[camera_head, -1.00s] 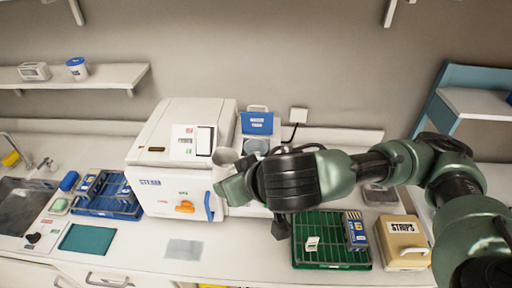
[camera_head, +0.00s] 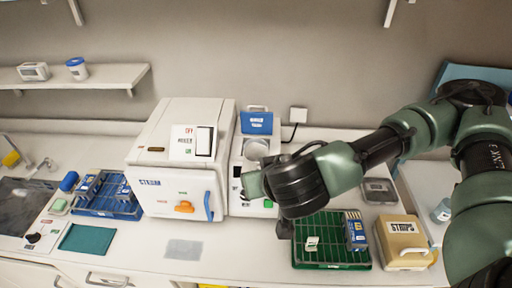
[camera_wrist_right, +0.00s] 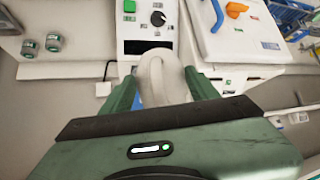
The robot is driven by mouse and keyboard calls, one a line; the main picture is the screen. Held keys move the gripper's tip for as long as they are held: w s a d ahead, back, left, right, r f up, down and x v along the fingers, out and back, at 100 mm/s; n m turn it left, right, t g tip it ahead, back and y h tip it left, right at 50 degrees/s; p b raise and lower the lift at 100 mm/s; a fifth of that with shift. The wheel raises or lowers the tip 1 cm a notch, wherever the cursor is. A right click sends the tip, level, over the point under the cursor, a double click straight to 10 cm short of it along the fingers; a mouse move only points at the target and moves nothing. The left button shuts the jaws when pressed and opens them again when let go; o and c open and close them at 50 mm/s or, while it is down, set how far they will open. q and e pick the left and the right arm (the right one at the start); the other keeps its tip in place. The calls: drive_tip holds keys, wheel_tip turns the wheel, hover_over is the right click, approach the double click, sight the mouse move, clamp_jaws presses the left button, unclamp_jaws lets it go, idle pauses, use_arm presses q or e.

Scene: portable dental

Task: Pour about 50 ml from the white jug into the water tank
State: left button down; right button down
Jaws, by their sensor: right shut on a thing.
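The white jug (camera_wrist_right: 157,78) sits between the green fingers of my right gripper (camera_wrist_right: 162,84) in the right wrist view, and the gripper is shut on it. In the head view my right gripper (camera_head: 252,184) is in front of the water tank unit, and the jug's pale round top (camera_head: 256,149) shows just above it. The water tank has a blue labelled panel (camera_head: 257,123) at the back, right of the steriliser. The tank's opening is hidden or cannot be told from the jug. No liquid is visible. My left gripper is not in view.
The white steriliser (camera_head: 178,160) stands close on the left. A green rack tray (camera_head: 328,262) is in front and right, next to a tan STRIPS box (camera_head: 403,240). A blue rack (camera_head: 95,208) and teal mat (camera_head: 87,239) lie left. The front middle counter is mostly clear.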

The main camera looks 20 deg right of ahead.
drive_tip(key=shift+w+a+r+m+h, duration=0.45)
drive_tip(key=shift+w+a+m+h, duration=0.1)
drive_tip(key=shift+m, duration=0.15)
drive_tip(key=w+a+r+m+g+h, duration=0.6)
drive_tip(key=w+a+m+g+h, duration=0.1)
drive_tip(key=m, duration=0.7)
drive_tip(key=shift+w+r+m+g, duration=0.3)
drive_tip(key=shift+w+m+g, duration=0.1)
drive_tip(key=shift+w+g, duration=0.45)
drive_tip(key=shift+w+a, duration=0.1)
drive_tip(key=shift+a, duration=0.05)
